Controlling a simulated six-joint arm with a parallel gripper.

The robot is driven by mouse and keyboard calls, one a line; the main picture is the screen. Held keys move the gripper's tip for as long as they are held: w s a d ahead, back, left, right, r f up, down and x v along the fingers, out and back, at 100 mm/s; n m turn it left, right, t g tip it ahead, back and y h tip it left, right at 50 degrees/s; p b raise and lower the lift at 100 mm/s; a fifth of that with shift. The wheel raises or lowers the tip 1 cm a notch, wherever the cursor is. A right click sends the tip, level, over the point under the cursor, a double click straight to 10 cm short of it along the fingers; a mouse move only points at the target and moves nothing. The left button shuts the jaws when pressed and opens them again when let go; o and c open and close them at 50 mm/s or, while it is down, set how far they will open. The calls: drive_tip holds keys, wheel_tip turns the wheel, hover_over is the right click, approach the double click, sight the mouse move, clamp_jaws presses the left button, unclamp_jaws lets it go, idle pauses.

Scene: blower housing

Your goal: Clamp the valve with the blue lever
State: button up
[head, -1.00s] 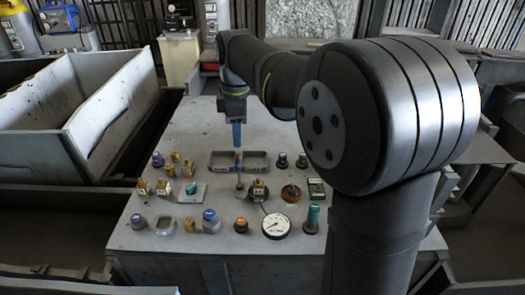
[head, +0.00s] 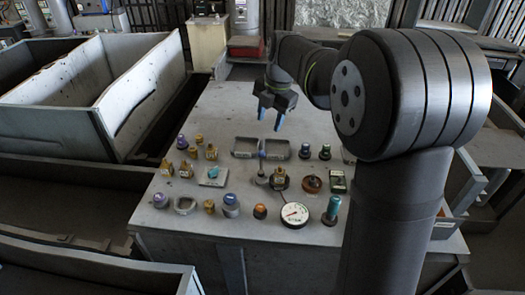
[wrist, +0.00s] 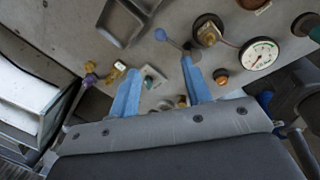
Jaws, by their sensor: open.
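My gripper (head: 270,118) is open and empty, above the far part of the grey bench. Its two blue fingers stand apart in the wrist view (wrist: 160,66). A small teal-blue lever piece (head: 212,173) sits on a pale square plate, left of the gripper in the head view. It also shows in the wrist view (wrist: 149,82), between the fingers but well below them. Several brass valve-like fittings (head: 185,170) stand left of it, and another brass fitting (head: 280,182) stands to its right. I cannot tell for sure which piece is the blue-lever valve.
A stick with a blue-violet ball (head: 262,155) rises in front of two shallow grey trays (head: 247,154). A white dial gauge (head: 294,215), a teal-topped knob (head: 332,207) and several other knobs crowd the near bench. Grey bins (head: 120,95) stand left. The bench's far part is clear.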

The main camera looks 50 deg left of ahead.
drive_tip(key=a+f, duration=0.1)
drive_tip(key=f, duration=0.8)
drive_tip(key=a+f, duration=0.1)
drive_tip(key=f, duration=0.3)
drive_tip(key=shift+s+a+f, duration=0.25)
drive_tip(key=shift+a+f, duration=0.1)
drive_tip(key=shift+f, duration=0.05)
clamp_jaws()
